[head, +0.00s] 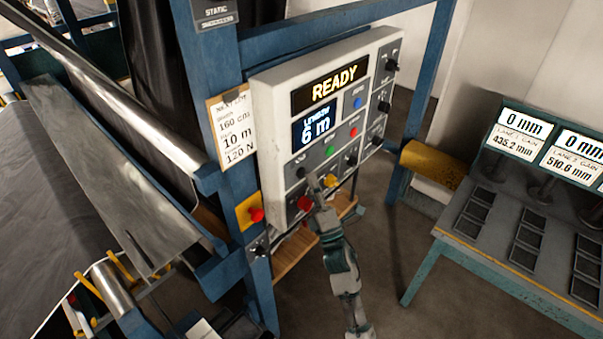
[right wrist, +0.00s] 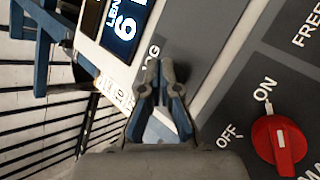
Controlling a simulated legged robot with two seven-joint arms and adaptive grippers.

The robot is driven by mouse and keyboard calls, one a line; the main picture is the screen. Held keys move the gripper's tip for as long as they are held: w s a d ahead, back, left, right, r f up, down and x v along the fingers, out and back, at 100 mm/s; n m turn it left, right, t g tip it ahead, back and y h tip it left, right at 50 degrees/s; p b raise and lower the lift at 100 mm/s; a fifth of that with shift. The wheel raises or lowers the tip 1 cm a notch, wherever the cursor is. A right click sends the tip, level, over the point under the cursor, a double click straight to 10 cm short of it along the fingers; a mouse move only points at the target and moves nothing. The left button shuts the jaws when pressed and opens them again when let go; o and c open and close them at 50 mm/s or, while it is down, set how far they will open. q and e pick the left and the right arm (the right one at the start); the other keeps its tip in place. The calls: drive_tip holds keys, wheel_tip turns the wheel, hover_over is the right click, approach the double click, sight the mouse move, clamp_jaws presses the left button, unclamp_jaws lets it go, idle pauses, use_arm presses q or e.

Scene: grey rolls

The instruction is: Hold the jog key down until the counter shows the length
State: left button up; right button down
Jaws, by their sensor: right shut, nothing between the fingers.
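The control panel (head: 283,95) is a pale box on a blue post. Its counter (head: 317,127) reads LENGTH 6 m, and the display above it (head: 330,86) reads READY. A card (head: 234,130) left of the panel lists 160 cm, 10 m and 120 N. My right gripper (head: 318,184) is shut and empty at the panel's lower part. In the right wrist view its closed fingertips (right wrist: 153,66) lie over a grey plate beside a partly covered label ending in "G". The jog key is not visible there; I cannot tell whether the fingertips touch it. My left gripper is out of view.
A red mushroom button (head: 257,214) sits lower left. A bench (head: 500,225) stands at right.

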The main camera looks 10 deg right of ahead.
drive_tip(key=shift+w, duration=0.1)
idle(0.3)
drive_tip(key=shift+w+a+r, duration=0.1)
drive_tip(key=shift+w+a, duration=0.1)
drive_tip(key=shift+w+a+b, duration=0.3)
drive_tip(key=shift+w+b, duration=0.05)
drive_tip(key=shift+b, duration=0.05)
idle(0.8)
drive_tip(key=shift+s+d, duration=0.15)
idle(2.7)
drive_tip(key=shift+s+d+p, duration=0.3)
drive_tip(key=shift+s+d, duration=0.05)
drive_tip(key=shift+s, duration=0.2)
drive_tip(key=s+d, duration=0.1)
drive_tip(key=s, duration=0.1)
drive_tip(key=s+d+p, duration=0.1)
drive_tip(key=s+d, duration=0.1)
drive_tip(key=shift+d, duration=0.1)
idle(0.3)
